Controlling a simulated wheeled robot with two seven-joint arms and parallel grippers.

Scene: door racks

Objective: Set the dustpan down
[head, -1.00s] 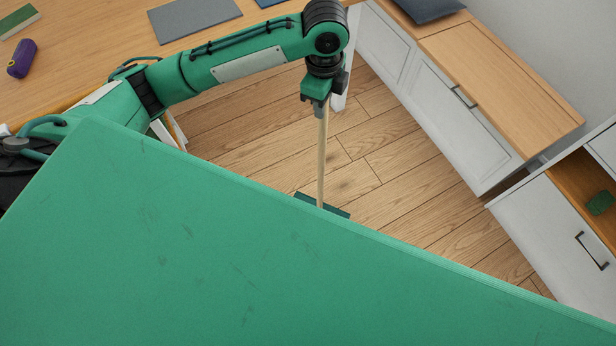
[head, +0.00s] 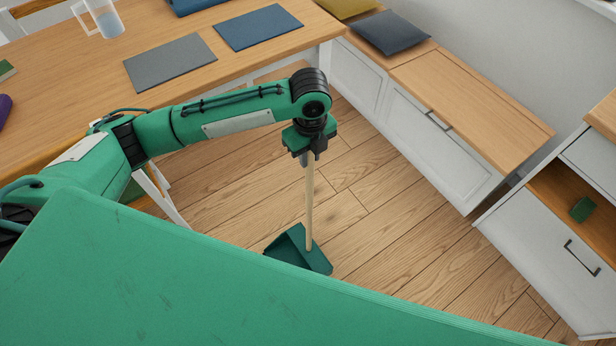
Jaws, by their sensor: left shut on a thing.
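The dustpan (head: 299,249) has a dark green pan and a long pale wooden handle (head: 309,208) that stands nearly upright. My left gripper (head: 310,158) is shut on the upper part of the handle. The pan is low, at or just above the wooden floor (head: 364,227); I cannot tell if it touches. My own green body covers the area just in front of the pan. My right gripper is not in view.
A wooden table (head: 85,107) with grey (head: 170,61) and blue (head: 258,27) mats stands at the left. White cabinets with a wooden top (head: 470,90) line the right. A shelf unit (head: 545,240) stands far right. Floor between is clear.

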